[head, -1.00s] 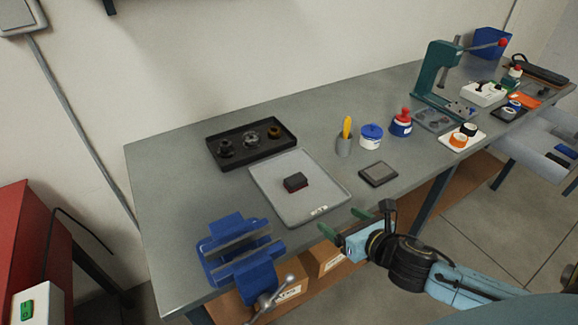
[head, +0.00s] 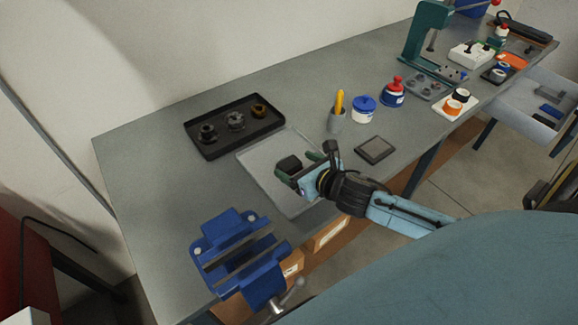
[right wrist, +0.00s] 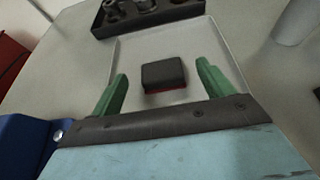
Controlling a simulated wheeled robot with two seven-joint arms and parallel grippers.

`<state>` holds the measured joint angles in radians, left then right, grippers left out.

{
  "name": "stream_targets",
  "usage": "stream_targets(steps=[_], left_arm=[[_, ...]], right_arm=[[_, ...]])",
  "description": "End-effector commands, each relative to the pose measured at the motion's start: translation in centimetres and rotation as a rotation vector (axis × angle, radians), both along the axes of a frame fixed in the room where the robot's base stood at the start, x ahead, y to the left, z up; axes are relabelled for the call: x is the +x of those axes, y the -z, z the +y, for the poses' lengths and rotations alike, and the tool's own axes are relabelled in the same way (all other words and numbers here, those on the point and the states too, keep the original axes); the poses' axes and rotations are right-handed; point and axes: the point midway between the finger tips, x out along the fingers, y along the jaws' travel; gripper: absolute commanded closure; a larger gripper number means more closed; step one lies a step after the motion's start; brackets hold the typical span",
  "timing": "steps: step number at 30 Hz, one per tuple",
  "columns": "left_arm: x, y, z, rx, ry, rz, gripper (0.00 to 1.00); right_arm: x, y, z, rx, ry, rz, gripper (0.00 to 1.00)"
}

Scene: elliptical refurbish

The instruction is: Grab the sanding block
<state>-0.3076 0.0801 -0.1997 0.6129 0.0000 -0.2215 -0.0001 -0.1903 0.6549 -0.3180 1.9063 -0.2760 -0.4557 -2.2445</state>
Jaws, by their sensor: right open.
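The sanding block (head: 289,164) is a small dark block lying on a light grey tray (head: 262,171) on the workbench. In the right wrist view the block (right wrist: 163,76) shows a dark top and a red lower edge. My right gripper (head: 300,168) is open, with green fingers over the near part of the tray. In the right wrist view its fingertips (right wrist: 160,75) stand to the left and right of the block, with gaps on both sides. I cannot tell whether the fingers are down at the block's height. My left gripper is not in view.
A blue vise (head: 240,252) sits at the bench's near left. A black tray with round parts (head: 208,150) lies behind the grey tray. A grey cup with a yellow tool (head: 337,120), a blue-lidded jar (head: 363,109) and a dark square pad (head: 375,150) stand to the right.

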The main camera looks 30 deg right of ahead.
Motion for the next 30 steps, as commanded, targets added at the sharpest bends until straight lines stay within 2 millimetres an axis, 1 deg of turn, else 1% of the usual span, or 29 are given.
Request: stream_targets(steps=[1, 3, 6, 10, 13, 21, 22, 23, 30], left_arm=[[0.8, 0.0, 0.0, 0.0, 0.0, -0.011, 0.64], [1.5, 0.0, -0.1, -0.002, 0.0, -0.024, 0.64], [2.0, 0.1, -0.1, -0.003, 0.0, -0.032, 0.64], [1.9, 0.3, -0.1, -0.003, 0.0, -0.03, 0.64], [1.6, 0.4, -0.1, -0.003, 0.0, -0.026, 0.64], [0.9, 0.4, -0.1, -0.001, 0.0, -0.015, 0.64], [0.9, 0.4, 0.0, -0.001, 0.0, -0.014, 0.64], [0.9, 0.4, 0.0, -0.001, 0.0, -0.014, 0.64], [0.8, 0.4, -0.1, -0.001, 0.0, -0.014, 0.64]], right_arm=[[0.2, 0.1, 0.0, 0.002, 0.001, -0.001, 0.2], [0.7, 0.4, 0.1, 0.003, 0.002, 0.0, 0.2], [1.9, 1.0, 0.2, 0.005, 0.002, -0.001, 0.2], [3.6, 1.8, 0.4, 0.003, 0.002, -0.001, 0.2], [4.5, 2.2, 0.5, 0.002, 0.0, 0.0, 0.2], [4.8, 2.4, 0.5, 0.002, -0.001, 0.001, 0.2], [4.8, 2.4, 0.5, 0.001, -0.001, 0.001, 0.21], [4.8, 2.4, 0.5, 0.001, -0.001, 0.001, 0.25], [4.7, 2.4, 0.5, 0.001, -0.001, 0.001, 0.57]])
